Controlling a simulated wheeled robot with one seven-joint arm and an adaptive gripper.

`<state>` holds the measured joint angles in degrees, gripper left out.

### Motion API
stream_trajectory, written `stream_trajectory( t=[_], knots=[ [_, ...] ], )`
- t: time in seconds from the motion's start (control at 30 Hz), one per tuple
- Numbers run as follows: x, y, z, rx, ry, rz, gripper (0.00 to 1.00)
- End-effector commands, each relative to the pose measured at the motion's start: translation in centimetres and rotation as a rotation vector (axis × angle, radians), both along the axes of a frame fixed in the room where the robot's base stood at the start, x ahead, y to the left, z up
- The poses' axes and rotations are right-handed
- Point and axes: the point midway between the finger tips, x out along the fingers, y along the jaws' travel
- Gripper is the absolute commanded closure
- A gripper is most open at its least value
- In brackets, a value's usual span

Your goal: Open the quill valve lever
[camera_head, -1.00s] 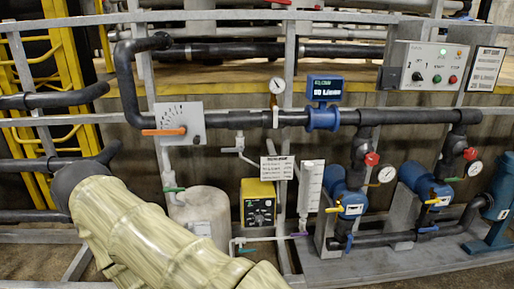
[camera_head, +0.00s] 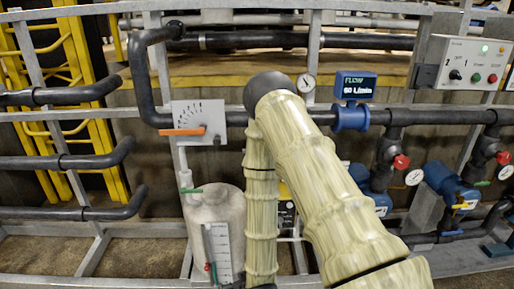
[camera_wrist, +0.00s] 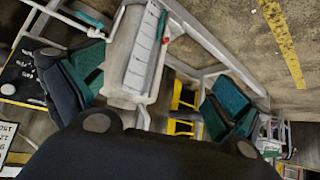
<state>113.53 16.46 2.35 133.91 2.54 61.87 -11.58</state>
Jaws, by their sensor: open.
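I cannot tell for certain which lever is the quill valve lever. An orange lever (camera_head: 183,131) lies level across a graduated plate (camera_head: 209,113) on the dark pipe. A green lever (camera_head: 191,190) is above the pale tank (camera_head: 222,212). A red handle (camera_head: 208,267) is beside the scale on the tank's front. My arm hides the pipe and fittings right of the plate. My gripper (camera_wrist: 155,90) is open and empty in the wrist view, its teal-padded fingers wide apart. A white graduated part (camera_wrist: 145,50) shows beyond and between them, apart from the pads.
Right of my arm are a flow display (camera_head: 355,86), red valve handles (camera_head: 401,162), gauges and blue pumps (camera_head: 445,182). A control box (camera_head: 478,65) hangs at upper right. Grey rails cross the scene. Floor at lower left (camera_head: 45,255) is clear.

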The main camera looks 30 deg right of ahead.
Motion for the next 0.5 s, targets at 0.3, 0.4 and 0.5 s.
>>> stream_trajectory(
  t=[0.3, 0.4, 0.5],
  knots=[
    [14.2, -10.7, 19.9, -0.165, -0.553, -0.218, 0.00],
    [15.9, -13.6, 24.9, -0.216, -0.668, -0.286, 0.00],
    [16.7, -15.8, 28.5, -0.255, -0.747, -0.341, 0.00]
  ],
)
